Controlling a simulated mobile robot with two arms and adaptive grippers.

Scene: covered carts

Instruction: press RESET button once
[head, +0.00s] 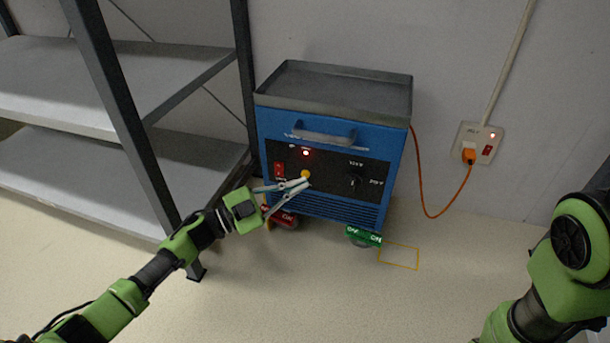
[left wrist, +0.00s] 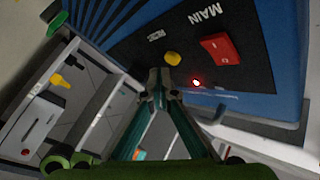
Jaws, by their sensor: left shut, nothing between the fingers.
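The blue cart (head: 325,211) has a black control panel (head: 330,182) on its front. A round yellow button (head: 305,174) sits on the panel, right of a red switch (head: 279,169); a small red light (head: 306,153) glows above it. The left wrist view also shows the yellow button (left wrist: 172,58), the red switch (left wrist: 219,47) marked MAIN and the lit red light (left wrist: 196,83). My left gripper (head: 305,182) is shut and empty, its tips right at the yellow button; I cannot tell if they touch. The RESET lettering is not readable. My right gripper is out of view.
A grey shelf rack (head: 110,90) stands left of the cart. An orange plug (head: 469,154) with an orange cable sits in the wall socket. A red caster pedal (head: 285,219) and a green one (head: 363,236) are at the cart's base. The floor in front is clear.

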